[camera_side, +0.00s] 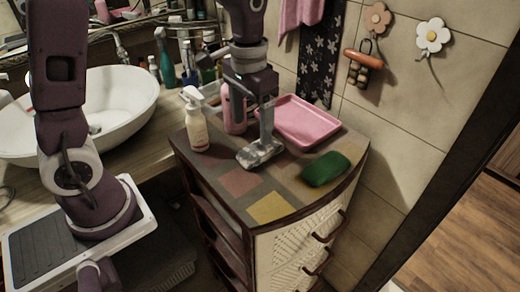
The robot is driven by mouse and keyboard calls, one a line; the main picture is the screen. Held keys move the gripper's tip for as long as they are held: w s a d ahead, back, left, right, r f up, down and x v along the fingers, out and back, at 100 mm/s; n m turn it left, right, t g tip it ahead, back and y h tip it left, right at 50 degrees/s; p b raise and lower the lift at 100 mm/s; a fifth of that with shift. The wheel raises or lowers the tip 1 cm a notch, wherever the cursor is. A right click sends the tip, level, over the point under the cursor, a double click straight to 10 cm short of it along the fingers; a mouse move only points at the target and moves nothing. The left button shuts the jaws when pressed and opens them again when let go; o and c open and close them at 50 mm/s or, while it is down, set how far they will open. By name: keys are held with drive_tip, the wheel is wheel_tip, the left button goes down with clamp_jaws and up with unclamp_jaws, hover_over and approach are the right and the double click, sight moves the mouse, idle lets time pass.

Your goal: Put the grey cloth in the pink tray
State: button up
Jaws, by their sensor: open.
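The grey cloth (252,157) is a small pale crumpled piece on the checkered top of the cabinet. My gripper (265,142) points down right at the cloth, with its fingertips at the cloth's upper side; I cannot tell whether they touch it. The gripper is open, and one finger largely hides the other. The pink tray (306,123) lies flat behind and to the right of my gripper, and its visible part is empty.
A green sponge-like piece (325,168) lies near the cabinet's right front edge. A white spray bottle (196,128) and a pink bottle (232,108) stand left of my gripper. A white basin (125,95) is at the left. The cabinet top's front is clear.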

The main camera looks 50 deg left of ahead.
wheel_tip(320, 180, down, 8)
drive_tip(key=shift+w+r, duration=0.1)
drive_tip(key=c, duration=1.6)
wheel_tip(320, 180, up, 17)
approach(253, 150)
drive_tip(key=w+d+f, duration=0.1)
drive_tip(key=w, duration=0.1)
drive_tip(key=w+f, duration=0.1)
drive_tip(key=f, duration=0.1)
drive_tip(key=w+d+f, duration=0.1)
drive_tip(key=w+f, duration=0.1)
drive_tip(key=shift+w+d, duration=0.3)
drive_tip(key=shift+w, duration=0.05)
drive_tip(key=w+a+r, duration=0.2)
drive_tip(key=w+r, duration=0.1)
drive_tip(key=w, duration=0.7)
drive_tip(key=shift+w+d+f, duration=0.1)
drive_tip(key=shift+d+f, duration=0.05)
drive_tip(key=shift+f, duration=1.4)
drive_tip(key=shift+d+f, duration=0.1)
drive_tip(key=shift+f, duration=1.45)
drive_tip(key=shift+f, duration=0.55)
